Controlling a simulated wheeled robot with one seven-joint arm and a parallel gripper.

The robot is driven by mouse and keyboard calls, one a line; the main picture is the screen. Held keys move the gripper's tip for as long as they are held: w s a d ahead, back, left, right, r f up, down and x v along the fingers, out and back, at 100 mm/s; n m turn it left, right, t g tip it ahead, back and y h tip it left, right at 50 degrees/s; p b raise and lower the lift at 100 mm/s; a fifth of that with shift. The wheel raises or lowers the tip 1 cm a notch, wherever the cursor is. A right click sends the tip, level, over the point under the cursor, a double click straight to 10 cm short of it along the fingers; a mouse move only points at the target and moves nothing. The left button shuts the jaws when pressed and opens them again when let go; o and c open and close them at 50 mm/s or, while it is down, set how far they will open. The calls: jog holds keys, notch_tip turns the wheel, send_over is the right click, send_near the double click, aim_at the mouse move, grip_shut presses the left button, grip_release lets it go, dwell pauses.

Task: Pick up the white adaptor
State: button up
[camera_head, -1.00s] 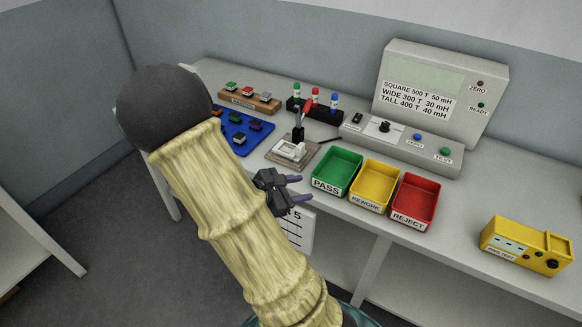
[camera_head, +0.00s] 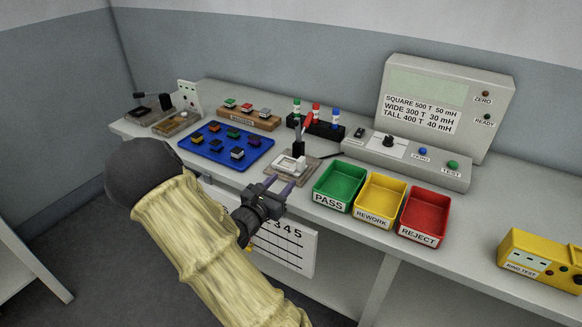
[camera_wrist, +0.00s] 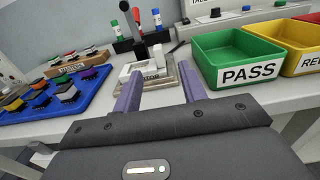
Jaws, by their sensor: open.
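The white adaptor (camera_head: 291,164) is a small white open frame sitting on a grey fixture plate (camera_head: 307,171) with a black, red-tipped lever behind it. My gripper (camera_head: 281,185) is open and empty, with two purple fingers at the table's front edge, pointing toward the adaptor. In the wrist view my gripper (camera_wrist: 159,81) has the adaptor beyond and between its fingertips, apart from them. I cannot tell the exact gap.
A green PASS bin (camera_head: 339,184), yellow REWORK bin (camera_head: 380,198) and red REJECT bin (camera_head: 425,214) stand right of the fixture. A blue tray (camera_head: 246,163) with several small components lies left. A rack (camera_head: 316,125) with coloured bottles stands behind.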

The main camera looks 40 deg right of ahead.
aim_at(293, 167)
jog(key=x, duration=0.9)
jog(key=shift+w+d, duration=0.1)
jog(key=shift+d, duration=0.3)
jog(key=shift+w+f+p+x, duration=0.15)
jog(key=shift+x, duration=1.15)
jog(key=shift+w+f+p+x, duration=0.1)
jog(key=shift+w+p+x, duration=0.05)
jog(key=shift+x, duration=1.2)
grip_shut()
